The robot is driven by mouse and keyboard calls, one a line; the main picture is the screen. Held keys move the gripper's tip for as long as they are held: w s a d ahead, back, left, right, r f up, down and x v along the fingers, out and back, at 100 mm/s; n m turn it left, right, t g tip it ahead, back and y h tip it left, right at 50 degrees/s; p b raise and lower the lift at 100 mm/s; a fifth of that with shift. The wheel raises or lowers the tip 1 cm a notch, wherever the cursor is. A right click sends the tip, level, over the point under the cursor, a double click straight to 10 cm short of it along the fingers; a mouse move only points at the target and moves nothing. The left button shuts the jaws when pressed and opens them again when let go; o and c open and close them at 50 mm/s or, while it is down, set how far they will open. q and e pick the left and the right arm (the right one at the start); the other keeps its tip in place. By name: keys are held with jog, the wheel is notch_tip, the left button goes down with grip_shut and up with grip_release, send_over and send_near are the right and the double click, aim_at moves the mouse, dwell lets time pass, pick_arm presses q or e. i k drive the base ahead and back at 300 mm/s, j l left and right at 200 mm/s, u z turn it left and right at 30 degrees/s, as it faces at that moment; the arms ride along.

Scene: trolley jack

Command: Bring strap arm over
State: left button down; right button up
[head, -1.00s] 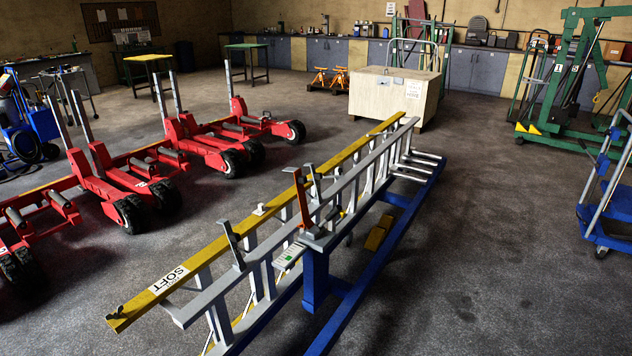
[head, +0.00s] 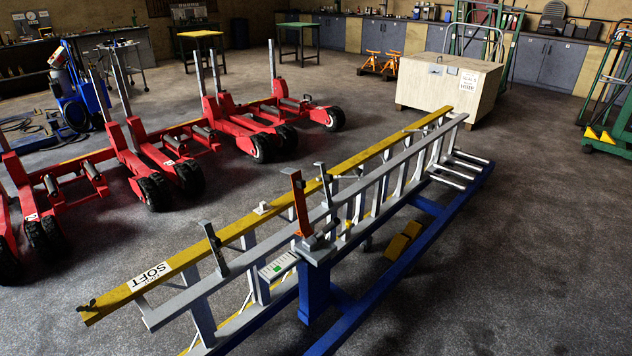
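No part is labelled as the strap arm. An orange-red upright arm (head: 297,205) stands on a grey bracket (head: 316,249) at the top of a blue post (head: 313,290), tilted slightly. A dark grey upright arm (head: 215,252) stands left of it against the ladder rails, and another grey upright arm (head: 325,185) is just behind it. The long ladder (head: 400,168), with grey rails and a yellow rail (head: 200,258) marked "SOFT", lies along a blue frame (head: 440,215). Neither of my grippers is in view.
Red wheeled jacks (head: 160,160) stand in a row on the left. A wooden crate (head: 425,92) stands beyond the ladder's far end. A green hoist frame (head: 610,125) is at the right edge. The floor right of the blue frame is clear.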

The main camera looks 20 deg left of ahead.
aim_at(298, 184)
jog(key=i+l+u, duration=0.1)
jog(key=i, duration=0.5)
jog(key=i+l, duration=0.2)
jog(key=i, duration=0.4)
jog(key=i+j+u, duration=0.1)
jog(key=i+j, duration=0.2)
jog(key=i, duration=0.05)
